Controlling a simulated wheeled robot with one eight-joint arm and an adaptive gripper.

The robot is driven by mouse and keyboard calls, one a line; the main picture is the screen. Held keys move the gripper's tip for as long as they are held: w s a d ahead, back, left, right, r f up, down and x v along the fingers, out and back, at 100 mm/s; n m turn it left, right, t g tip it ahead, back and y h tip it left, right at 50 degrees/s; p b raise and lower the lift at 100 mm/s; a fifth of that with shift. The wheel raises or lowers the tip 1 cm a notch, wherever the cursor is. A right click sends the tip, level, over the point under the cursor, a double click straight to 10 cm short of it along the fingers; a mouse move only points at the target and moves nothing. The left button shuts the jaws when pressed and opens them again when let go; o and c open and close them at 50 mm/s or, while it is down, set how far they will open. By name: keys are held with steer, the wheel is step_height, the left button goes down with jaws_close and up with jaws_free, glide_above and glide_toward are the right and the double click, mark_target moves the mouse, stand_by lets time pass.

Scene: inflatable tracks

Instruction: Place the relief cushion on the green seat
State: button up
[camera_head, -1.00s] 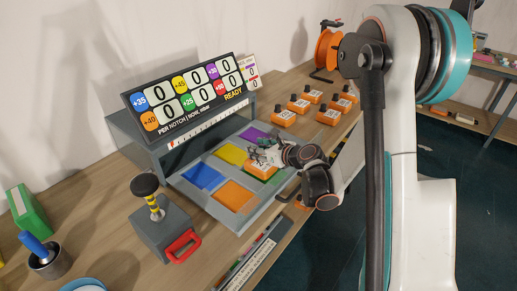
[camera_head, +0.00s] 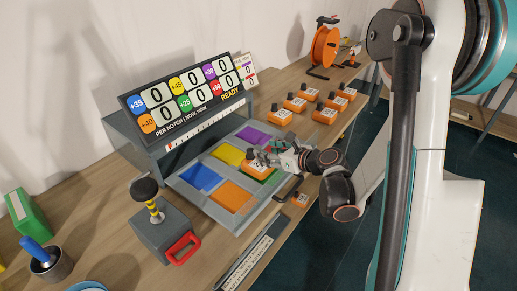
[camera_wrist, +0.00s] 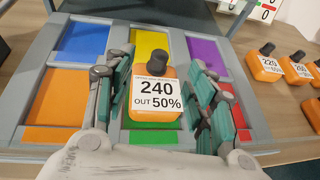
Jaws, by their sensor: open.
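An orange block with a black knob, its label reading "240 OUT 50%" (camera_wrist: 156,97), appears to be the relief cushion. It stands upright between my gripper's fingers in the wrist view. The block also shows in the head view (camera_head: 254,169). The green seat (camera_wrist: 150,136) shows under and in front of it; the block seems to rest at the seat's rear, and its hidden underside leaves exact contact unclear. My gripper (camera_wrist: 163,85) is open, with a finger at each side of the block and visible gaps. In the head view my gripper (camera_head: 271,156) is low over the board.
The grey board (camera_head: 218,172) has blue (camera_head: 201,177), yellow (camera_head: 229,154), purple (camera_head: 252,135), orange (camera_head: 231,196) and red seats. A scoreboard (camera_head: 188,95) stands behind it. Several orange knobbed blocks (camera_head: 324,113) stand at the back right. A black-knobbed grey box (camera_head: 165,238) stands front left.

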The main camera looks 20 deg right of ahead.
steer(key=shift+v, duration=1.95)
